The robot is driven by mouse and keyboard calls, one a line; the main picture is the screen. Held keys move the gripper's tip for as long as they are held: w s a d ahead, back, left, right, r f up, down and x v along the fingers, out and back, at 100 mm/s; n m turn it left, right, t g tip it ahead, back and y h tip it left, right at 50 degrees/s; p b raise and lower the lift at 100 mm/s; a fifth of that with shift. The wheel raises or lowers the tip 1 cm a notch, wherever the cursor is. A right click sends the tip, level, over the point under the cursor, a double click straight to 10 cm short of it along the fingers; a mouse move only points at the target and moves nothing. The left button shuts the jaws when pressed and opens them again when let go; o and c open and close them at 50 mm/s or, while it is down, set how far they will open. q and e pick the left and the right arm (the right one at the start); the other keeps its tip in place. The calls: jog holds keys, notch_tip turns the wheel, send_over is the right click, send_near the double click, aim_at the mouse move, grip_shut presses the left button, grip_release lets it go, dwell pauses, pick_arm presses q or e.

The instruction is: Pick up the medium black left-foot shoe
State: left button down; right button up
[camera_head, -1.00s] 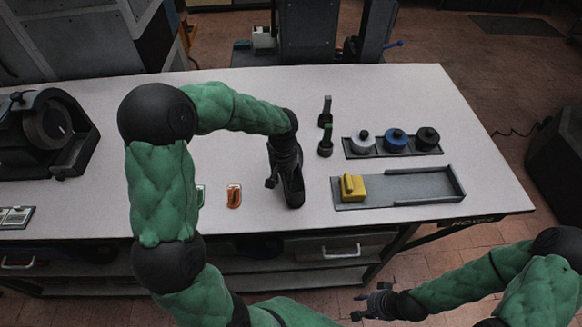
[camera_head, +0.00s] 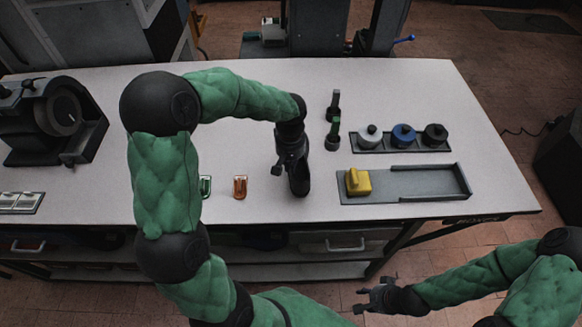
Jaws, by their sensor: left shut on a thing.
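The black shoe (camera_head: 301,182) is at the middle of the table, its lower end toward the front edge. My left gripper (camera_head: 291,160) is shut on the upper part of the shoe, and its dark fingers partly hide it. I cannot tell whether the shoe touches the table or hangs just above it. Its size and foot side are too small to read. My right gripper (camera_head: 368,299) is empty, in front of the table and below its top, with its fingers apart.
The white table (camera_head: 240,140) holds orange (camera_head: 240,187) and green (camera_head: 205,187) items left of the shoe. To the right are a grey tray with a yellow block (camera_head: 358,181), a rack of three jars (camera_head: 403,135) and two upright tools (camera_head: 333,137). A dark machine (camera_head: 55,115) stands far left.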

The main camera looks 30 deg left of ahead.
pick_arm(q)
jog(key=s+d+r+p, duration=0.1)
jog(key=s+d+r, duration=0.7)
jog(key=s+r, duration=0.2)
jog(key=shift+s+r+p, duration=0.3)
jog(key=shift+s+r, duration=0.1)
jog(key=shift+s, duration=0.35)
